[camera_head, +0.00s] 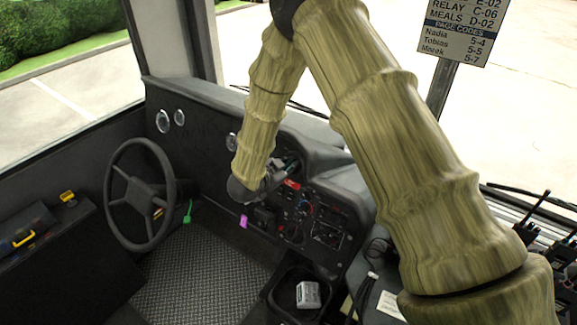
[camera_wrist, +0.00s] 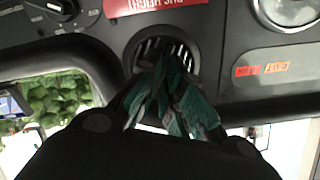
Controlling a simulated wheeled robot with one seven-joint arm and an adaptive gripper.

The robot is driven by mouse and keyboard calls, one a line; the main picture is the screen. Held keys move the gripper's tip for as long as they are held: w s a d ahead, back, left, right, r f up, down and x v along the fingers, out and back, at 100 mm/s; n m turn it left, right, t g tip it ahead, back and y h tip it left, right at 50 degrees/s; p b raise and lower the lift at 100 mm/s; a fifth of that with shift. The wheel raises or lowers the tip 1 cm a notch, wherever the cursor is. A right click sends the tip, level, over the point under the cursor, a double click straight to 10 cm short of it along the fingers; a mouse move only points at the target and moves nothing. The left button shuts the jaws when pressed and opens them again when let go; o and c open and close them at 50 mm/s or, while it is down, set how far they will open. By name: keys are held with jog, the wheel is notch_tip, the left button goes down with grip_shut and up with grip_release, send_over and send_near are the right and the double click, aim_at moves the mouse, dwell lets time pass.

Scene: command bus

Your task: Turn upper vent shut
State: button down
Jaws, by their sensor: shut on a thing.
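A round vent (camera_wrist: 150,46) with pale slats sits in the dark dashboard in the wrist view, just beyond my fingertips. My gripper (camera_wrist: 176,88), with teal finger pads, is shut at the front of this vent and covers its lower middle. The small part between the pads is hidden, and how far the slats are turned is hard to tell. In the head view my gripper (camera_head: 286,163) is at the upper dashboard, left of the instrument hump. The vent is hidden there behind my gripper and arm.
A red label (camera_wrist: 155,5) lies beside the vent, upside down in the wrist view. A dial knob (camera_wrist: 58,6) and a round gauge (camera_wrist: 288,8) flank it. The steering wheel (camera_head: 148,243) stands left. A purple tag (camera_head: 243,221) hangs below my gripper.

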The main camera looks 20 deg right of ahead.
jog(key=shift+n, duration=0.3)
jog(key=shift+w+a+n+p, duration=0.15)
jog(key=shift+n+p, duration=0.9)
jog(key=shift+n, duration=1.75)
jog(key=shift+w+a+n+p, duration=0.1)
jog(key=shift+n+p, duration=0.9)
jog(key=shift+n, duration=1.8)
jog(key=shift+f, duration=0.1)
jog(key=c, duration=1.6)
grip_release()
jog(key=shift+s, duration=0.1)
jog(key=v, duration=1.2)
